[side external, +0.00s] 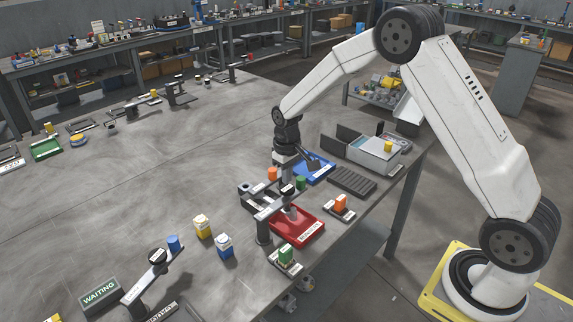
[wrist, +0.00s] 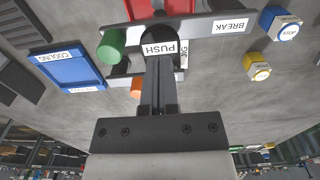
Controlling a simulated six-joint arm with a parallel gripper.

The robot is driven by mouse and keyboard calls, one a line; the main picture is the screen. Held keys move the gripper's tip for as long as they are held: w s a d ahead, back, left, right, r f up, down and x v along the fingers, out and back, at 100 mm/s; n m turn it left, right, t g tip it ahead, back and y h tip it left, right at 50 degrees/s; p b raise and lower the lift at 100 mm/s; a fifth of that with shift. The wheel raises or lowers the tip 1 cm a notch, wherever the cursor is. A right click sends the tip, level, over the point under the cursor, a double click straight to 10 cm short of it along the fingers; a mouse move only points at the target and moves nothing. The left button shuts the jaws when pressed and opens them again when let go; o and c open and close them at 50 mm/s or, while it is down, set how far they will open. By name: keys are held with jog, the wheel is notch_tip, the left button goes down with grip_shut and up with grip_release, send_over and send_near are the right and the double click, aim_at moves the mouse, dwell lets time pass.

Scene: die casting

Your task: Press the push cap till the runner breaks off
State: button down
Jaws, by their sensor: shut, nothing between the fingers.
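The push cap (wrist: 160,47), dark with a white PUSH label, sits on the grey beam marked BREAK (wrist: 222,27). My gripper (wrist: 159,62) is shut and empty, with its fingertips at the cap's near edge in the wrist view. In the side view my gripper (side external: 287,178) points down right above the cap (side external: 288,189); whether it touches cannot be told. A small grey piece (side external: 291,212) shows below the beam, over the red tray (side external: 318,238); I cannot tell whether it is the runner or whether it is whole.
A green cylinder (side external: 301,183) and an orange one (side external: 272,174) stand close to my gripper. The blue COOLING tray (side external: 318,174) lies behind. Yellow (side external: 202,226) and blue (side external: 224,246) blocks stand at the left front. The table's left side is largely clear.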

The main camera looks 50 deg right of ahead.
aim_at(287, 188)
jog(key=shift+f, duration=1.9)
dwell(0.9)
jog(key=shift+r, duration=4.1)
jog(key=shift+s, duration=0.1)
jog(key=s+a+t, duration=0.1)
jog(key=s+a, duration=0.1)
jog(key=s, duration=0.8)
jog(key=s+a+r+t, duration=0.1)
jog(key=s+a, duration=0.2)
jog(key=s, duration=0.8)
jog(key=shift+r+t, duration=0.25)
jog(key=shift+t, duration=0.05)
